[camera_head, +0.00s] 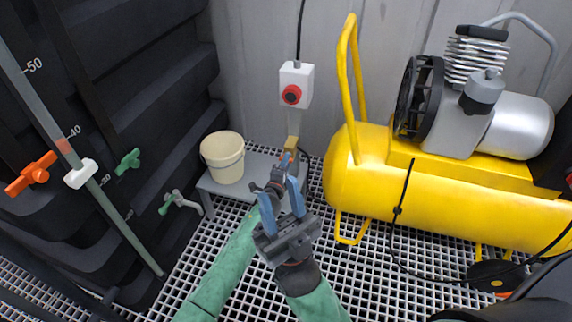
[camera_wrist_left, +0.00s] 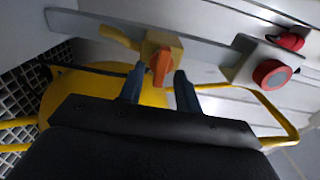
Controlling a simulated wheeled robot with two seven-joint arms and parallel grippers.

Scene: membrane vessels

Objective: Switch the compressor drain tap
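The drain tap is a brass-coloured block (camera_head: 292,143) low by the back wall, left of the yellow compressor (camera_head: 450,205). In the left wrist view its orange lever (camera_wrist_left: 161,66) stands on the block. My left gripper (camera_head: 290,165) is close in front of it, partly hidden by my right gripper in the head view. In the left wrist view its two blue fingers (camera_wrist_left: 160,82) are apart, with the lever between and just beyond their tips; I cannot tell whether they touch it. My right gripper (camera_head: 281,204) is open and empty, nearer to the camera.
A white box with a red button (camera_head: 291,94) hangs on the wall above the tap. A cream bucket (camera_head: 223,158) stands on a grey shelf (camera_head: 222,190) to the left. Orange (camera_head: 31,174) and green valves are at the dark left wall. The floor is white grating.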

